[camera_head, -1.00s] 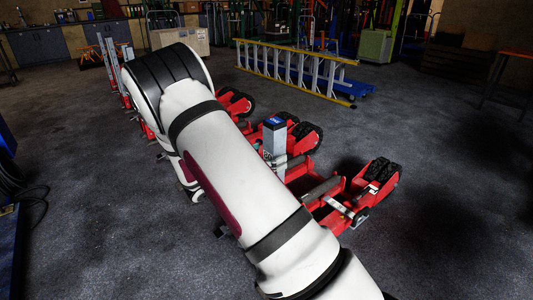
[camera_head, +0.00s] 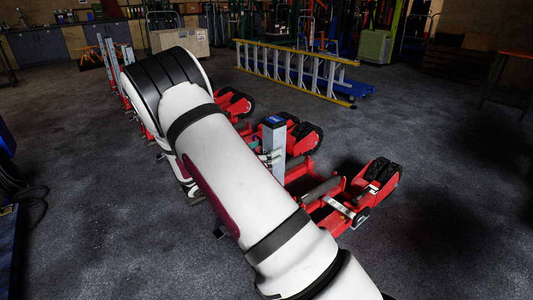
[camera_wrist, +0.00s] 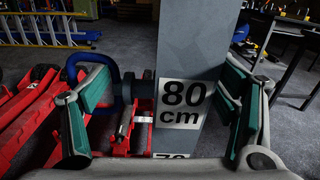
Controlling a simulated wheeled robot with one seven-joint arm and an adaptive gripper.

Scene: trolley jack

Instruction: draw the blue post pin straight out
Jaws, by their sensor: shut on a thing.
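In the wrist view, the blue post pin (camera_wrist: 73,70) has a looped handle left of the grey post (camera_wrist: 195,50), with a dark shank running to the post's left side. The post carries an "80 cm" label. My gripper (camera_wrist: 165,82) has its green-padded fingers spread wide. The left finger is at the blue loop and overlaps it. The right finger is against or close beside the post's right edge. The exact contacts are partly hidden. In the head view, the blue-capped post (camera_head: 277,148) stands upright behind my arm, which hides most of my gripper.
Red trolley jacks (camera_head: 385,172) stand right of and behind the post. A yellow ladder (camera_head: 290,68) and a blue flat cart (camera_head: 350,88) are farther back. In the wrist view, a dark table (camera_wrist: 292,60) is at right. The floor at front right is clear.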

